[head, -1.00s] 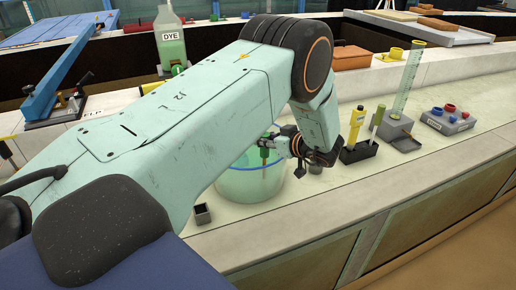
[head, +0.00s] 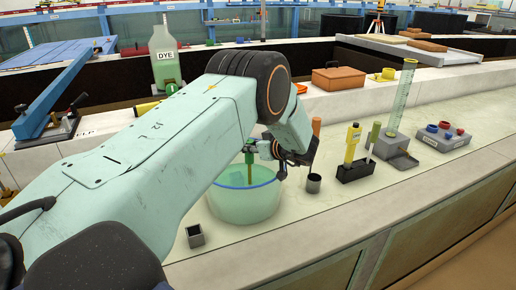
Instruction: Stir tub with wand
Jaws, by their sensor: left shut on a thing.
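The tub (head: 245,207) is a round, pale green see-through vessel with a blue rim, standing on the light counter in the middle of the head view. My left gripper (head: 252,149) is above the tub, shut on the wand (head: 250,172). The wand is green and roughly upright, and its lower part reaches down inside the rim. I cannot clearly tell how deep its tip sits. My left arm covers the tub's left rear side. My right gripper is not in view.
A black holder (head: 355,171), a measuring cylinder (head: 403,95) and a grey tray (head: 443,137) stand farther right. A small dark box (head: 195,236) is front left. The dye bottle (head: 166,58) stands behind.

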